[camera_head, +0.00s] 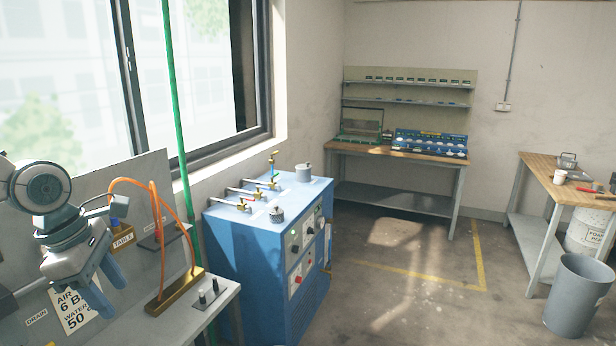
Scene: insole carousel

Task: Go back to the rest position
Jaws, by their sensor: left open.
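My left gripper (104,294) is at the left of the head view, in front of a grey upright panel. Its two blue fingers point down and to the right. They are apart, with nothing visible between them. The gripper hangs in front of a white sign about air and water and partly covers it. My right gripper is not in view.
A bench with a brass block (176,293) and orange hose (191,225) is beside my left gripper. A blue cabinet (243,252) with valves stands right of it. A workbench (393,153) is at the back, a grey bin (577,300) at right. The floor between is clear.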

